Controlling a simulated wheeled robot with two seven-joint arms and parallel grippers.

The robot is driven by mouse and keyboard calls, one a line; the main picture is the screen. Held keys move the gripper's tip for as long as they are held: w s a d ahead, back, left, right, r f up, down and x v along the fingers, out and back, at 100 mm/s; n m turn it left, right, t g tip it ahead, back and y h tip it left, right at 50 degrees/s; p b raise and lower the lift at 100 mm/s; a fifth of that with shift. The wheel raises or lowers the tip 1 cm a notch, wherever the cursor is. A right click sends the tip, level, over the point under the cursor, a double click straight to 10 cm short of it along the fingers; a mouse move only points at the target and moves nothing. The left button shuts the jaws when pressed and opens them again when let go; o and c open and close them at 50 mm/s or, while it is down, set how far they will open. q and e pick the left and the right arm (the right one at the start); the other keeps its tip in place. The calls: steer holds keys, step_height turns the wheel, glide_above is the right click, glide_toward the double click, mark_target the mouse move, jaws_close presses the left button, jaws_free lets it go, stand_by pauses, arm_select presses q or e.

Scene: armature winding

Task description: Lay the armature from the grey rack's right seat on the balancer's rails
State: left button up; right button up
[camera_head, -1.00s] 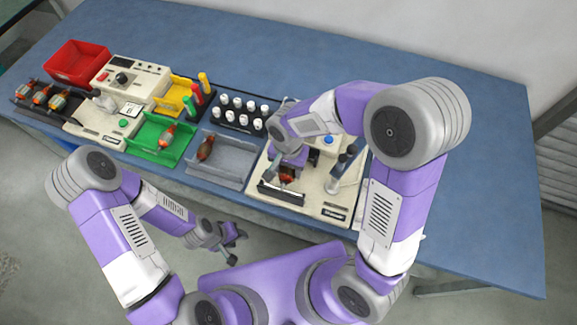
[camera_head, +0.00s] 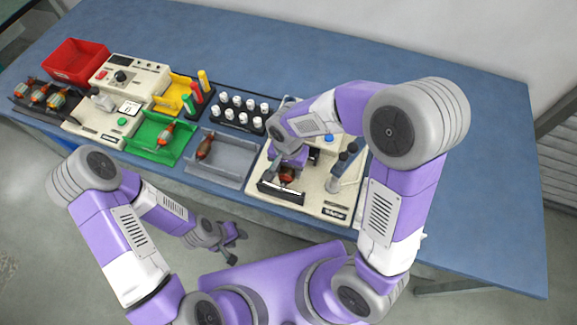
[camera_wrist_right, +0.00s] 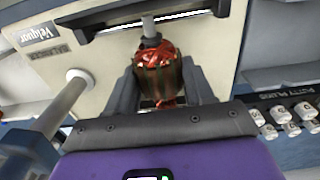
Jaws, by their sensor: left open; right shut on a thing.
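My right gripper (camera_wrist_right: 165,95) is shut on an armature (camera_wrist_right: 158,68) with copper-red windings and a dark core. In the head view this armature (camera_head: 287,173) is low over the cream balancer (camera_head: 325,207), just behind its black front bar (camera_head: 280,191). In the right wrist view its pale shaft (camera_wrist_right: 149,27) reaches the black bar; I cannot tell whether it rests on the rails, which my gripper (camera_head: 287,165) partly hides. My left gripper (camera_head: 232,243) is open and empty, off the bench's front edge. The grey tray (camera_head: 230,172) holds another armature (camera_head: 206,146).
A dark rack (camera_head: 20,104) at the far left holds several armatures. A green tray (camera_head: 145,143) holds one more. White-capped bottles (camera_head: 238,108) stand behind the grey tray. A blue-grey post (camera_head: 345,165) rises on the balancer's right. The bench (camera_head: 450,190) is clear at the right.

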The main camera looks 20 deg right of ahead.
steer(key=o, duration=1.4)
steer(key=shift+r, duration=0.1)
step_height(320, 180, up, 7)
steer(key=shift+r+p, duration=0.2)
steer(key=shift+p, duration=0.9)
